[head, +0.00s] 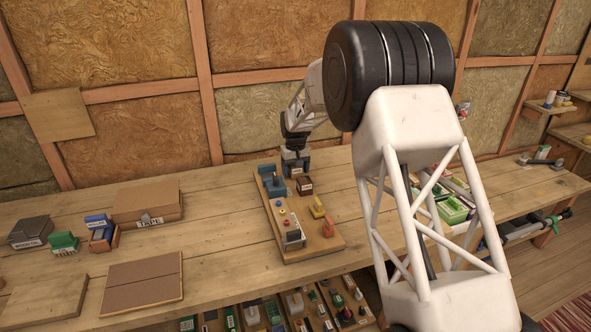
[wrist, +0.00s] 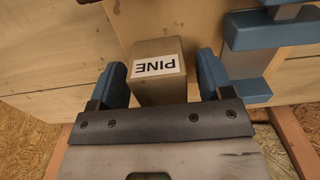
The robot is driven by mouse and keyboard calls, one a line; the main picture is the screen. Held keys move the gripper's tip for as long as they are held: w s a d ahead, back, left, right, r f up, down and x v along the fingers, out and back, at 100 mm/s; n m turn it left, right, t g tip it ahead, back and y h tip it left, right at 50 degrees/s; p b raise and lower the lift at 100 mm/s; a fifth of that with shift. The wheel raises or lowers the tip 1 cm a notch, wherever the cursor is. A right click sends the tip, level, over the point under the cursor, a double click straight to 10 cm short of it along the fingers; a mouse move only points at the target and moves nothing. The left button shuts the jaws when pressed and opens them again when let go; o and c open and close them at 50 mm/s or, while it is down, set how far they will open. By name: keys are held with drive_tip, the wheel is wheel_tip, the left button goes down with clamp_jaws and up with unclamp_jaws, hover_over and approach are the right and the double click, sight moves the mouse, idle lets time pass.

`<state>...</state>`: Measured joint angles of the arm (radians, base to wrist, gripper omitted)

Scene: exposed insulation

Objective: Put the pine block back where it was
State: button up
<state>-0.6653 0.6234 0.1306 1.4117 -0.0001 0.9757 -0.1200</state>
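The pine block (wrist: 158,88) is a brown block with a white label reading PINE, upside down in the wrist view. It lies between the two blue fingers of my gripper (wrist: 160,75). A narrow gap shows on the right side of the block, and the left finger is very close to it, so the fingers look open around it. In the head view my gripper (head: 295,162) is low over the back of the bench, behind a small dark brown labelled block (head: 305,185), likely the same block. Whether the block's underside touches a surface is hidden.
A wooden board (head: 322,243) carries a blue clamp (head: 271,182), also at right in the wrist view (wrist: 262,45), and small coloured parts. A TAPE box (head: 147,203) and small blocks stand left. The bench (head: 215,215) is bare between them. The insulated wall is close behind my gripper.

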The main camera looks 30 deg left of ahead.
wheel_tip(320, 180, up, 12)
drive_tip(key=shift+r, duration=0.15)
idle(0.8)
idle(0.7)
